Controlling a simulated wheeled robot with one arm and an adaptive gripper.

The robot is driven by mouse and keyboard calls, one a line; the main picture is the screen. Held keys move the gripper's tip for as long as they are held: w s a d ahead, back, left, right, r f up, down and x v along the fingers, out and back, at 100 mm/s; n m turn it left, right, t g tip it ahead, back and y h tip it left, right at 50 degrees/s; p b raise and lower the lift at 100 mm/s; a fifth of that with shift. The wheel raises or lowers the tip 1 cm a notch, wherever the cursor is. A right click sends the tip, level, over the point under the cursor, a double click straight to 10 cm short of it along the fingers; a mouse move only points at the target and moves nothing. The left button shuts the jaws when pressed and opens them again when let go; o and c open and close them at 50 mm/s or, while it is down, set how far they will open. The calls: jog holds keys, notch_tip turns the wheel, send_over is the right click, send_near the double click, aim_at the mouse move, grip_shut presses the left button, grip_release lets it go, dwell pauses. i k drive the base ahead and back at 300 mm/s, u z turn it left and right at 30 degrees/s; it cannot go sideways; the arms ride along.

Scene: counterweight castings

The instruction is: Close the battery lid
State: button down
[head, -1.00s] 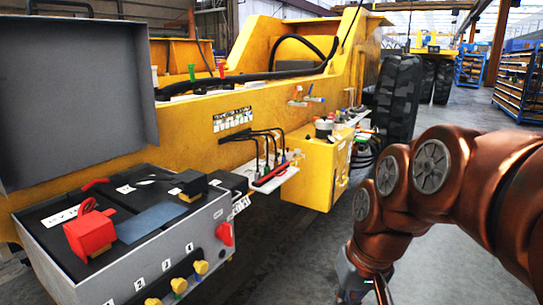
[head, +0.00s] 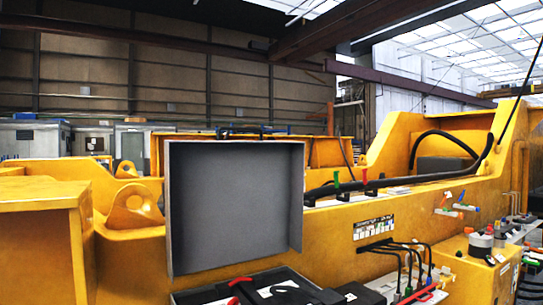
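The battery lid (head: 237,205) is a grey, shallow panel with a raised rim. It stands open and upright at the back of the battery box, its inner face toward me. The box's dark interior (head: 205,295) shows only at the bottom edge, with a red part (head: 240,283) in it. The box's front is cut off below the picture. My gripper and arm are not in view.
The yellow machine body (head: 340,220) runs behind the lid across the picture. Black cables (head: 405,252) and a yellow box with fittings (head: 478,262) stand to the right. A yellow block (head: 40,225) stands at the left.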

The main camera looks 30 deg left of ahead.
aim_at(227, 202)
jog(key=z, duration=0.4)
jog(key=k, duration=0.15)
jog(key=u, duration=1.85)
